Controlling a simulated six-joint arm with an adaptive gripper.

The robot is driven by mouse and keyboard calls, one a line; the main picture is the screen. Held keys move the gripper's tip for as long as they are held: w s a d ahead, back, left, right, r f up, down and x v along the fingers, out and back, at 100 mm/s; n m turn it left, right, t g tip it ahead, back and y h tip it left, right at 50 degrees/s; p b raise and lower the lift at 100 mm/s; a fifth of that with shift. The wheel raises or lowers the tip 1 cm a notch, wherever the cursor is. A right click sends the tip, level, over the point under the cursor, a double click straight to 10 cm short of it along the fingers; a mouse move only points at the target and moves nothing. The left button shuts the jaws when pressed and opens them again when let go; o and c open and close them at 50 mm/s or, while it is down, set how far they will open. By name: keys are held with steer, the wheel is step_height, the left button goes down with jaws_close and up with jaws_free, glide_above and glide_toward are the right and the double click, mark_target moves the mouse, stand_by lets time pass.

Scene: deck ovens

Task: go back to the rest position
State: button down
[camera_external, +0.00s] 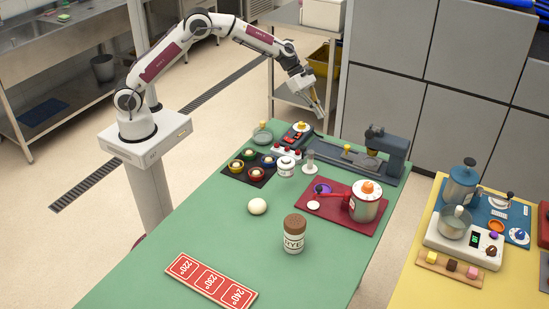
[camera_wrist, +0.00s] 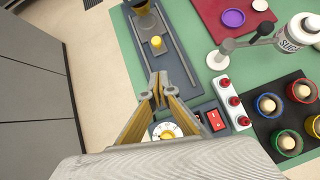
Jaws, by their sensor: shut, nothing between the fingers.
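My gripper (camera_external: 318,108) is shut and empty. It hangs in the air above the back end of the green table, pointing down. In the wrist view its fingertips (camera_wrist: 158,88) meet, with a white dial with a yellow centre (camera_wrist: 166,131) showing between the finger links below. The arm reaches out to the right from its base at the table's left side.
Below my gripper are the control box with a red switch (camera_wrist: 215,120) and a grey device (camera_external: 388,148). Colored cups (camera_external: 250,154), a red mat (camera_external: 340,222), a brown-lidded jar (camera_external: 294,236) and a dough ball (camera_external: 257,207) stand on the green table (camera_external: 215,235). Grey cabinets (camera_external: 385,100) stand behind.

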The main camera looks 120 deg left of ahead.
steer(key=s+d+f+m+g, duration=0.1)
steer(key=s+d+m, duration=0.1)
steer(key=s+m, duration=0.1)
steer(key=s+d+f+m+g, duration=0.1)
steer(key=s+d+m, duration=0.1)
steer(key=s+m, duration=0.1)
steer(key=s+d+f+m+h, duration=0.1)
steer(key=s+d+m, duration=0.1)
steer(key=s+m, duration=0.1)
steer(key=shift+d+f+m+g, duration=0.1)
steer(key=shift+f+m+g, duration=0.15)
steer(key=shift+m+g, duration=0.2)
steer(key=s+d+r+m, duration=0.5)
steer(key=s+d+m, duration=0.3)
steer(key=s+d, duration=0.2)
steer(key=s+d+r+m+y, duration=0.1)
steer(key=s+d+r+m, duration=0.5)
steer(key=s+d, duration=0.3)
steer(key=s+d+r+m+y, duration=0.1)
steer(key=s+d+r+m, duration=0.5)
steer(key=s, duration=0.8)
steer(key=shift+d+m, duration=1.85)
steer(key=shift+d, duration=0.45)
steer(key=c, duration=2.8)
jaws_free()
steer(key=shift+t, duration=0.25)
